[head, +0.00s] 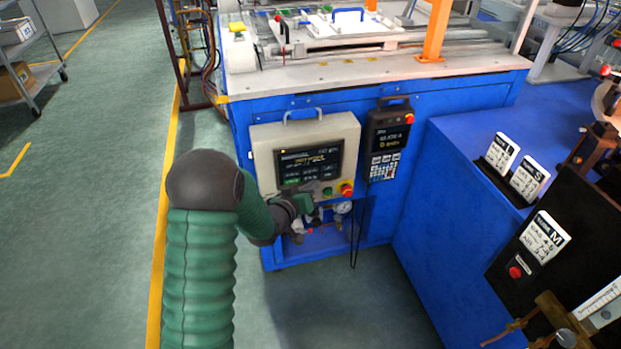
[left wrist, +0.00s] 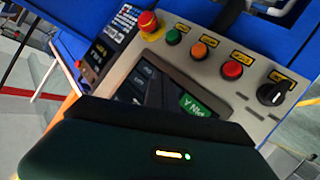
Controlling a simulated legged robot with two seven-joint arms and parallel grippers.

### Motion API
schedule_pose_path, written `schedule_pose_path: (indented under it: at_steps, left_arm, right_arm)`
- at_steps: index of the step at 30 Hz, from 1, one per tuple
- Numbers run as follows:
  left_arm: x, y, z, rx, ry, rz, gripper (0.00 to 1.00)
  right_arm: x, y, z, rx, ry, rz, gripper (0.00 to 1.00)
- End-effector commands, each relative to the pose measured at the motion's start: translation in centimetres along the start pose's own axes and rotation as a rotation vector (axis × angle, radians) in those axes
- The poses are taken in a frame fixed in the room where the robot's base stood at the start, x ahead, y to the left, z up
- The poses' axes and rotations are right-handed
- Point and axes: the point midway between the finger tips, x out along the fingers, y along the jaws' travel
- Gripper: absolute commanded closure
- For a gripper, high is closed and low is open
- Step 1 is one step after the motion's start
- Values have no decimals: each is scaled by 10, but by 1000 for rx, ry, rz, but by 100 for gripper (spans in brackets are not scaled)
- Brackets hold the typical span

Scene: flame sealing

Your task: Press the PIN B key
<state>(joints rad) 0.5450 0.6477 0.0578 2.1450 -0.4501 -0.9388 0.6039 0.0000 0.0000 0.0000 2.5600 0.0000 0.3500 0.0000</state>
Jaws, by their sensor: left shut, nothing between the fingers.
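The grey control panel (head: 300,133) hangs on the blue machine front, with a dark touchscreen (head: 308,164) showing small tiles. I cannot read a PIN B label on any key. My left gripper (head: 318,197) is shut and empty, in front of the panel's lower edge and below the screen. Contact with the panel cannot be judged. In the left wrist view my dark gripper body fills the bottom and covers part of the screen (left wrist: 150,84); a green tile (left wrist: 198,106) shows past it, and the fingertips are hidden. My right gripper is not in view.
A black keypad unit (head: 387,135) hangs right of the panel. Red (left wrist: 148,21), green (left wrist: 173,36) and orange (left wrist: 198,49) buttons and a black knob (left wrist: 273,94) line the panel. A pressure gauge (head: 343,208) sits below. A blue bench (head: 440,230) stands right.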

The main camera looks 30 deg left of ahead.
Motion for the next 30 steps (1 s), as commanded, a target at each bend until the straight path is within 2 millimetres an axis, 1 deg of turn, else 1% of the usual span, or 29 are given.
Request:
schedule_pose_path:
  at_steps: [5, 19, 30]
  left_arm:
    - [-3, 2, 2, 0, -2, 1, 100]
    - [-33, 24, 25, 0, -2, 0, 100]
    - [-35, 25, 26, 0, -1, 0, 100]
  right_arm:
    - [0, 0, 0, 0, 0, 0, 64]
    - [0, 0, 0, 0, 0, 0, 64]
    - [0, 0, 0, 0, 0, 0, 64]
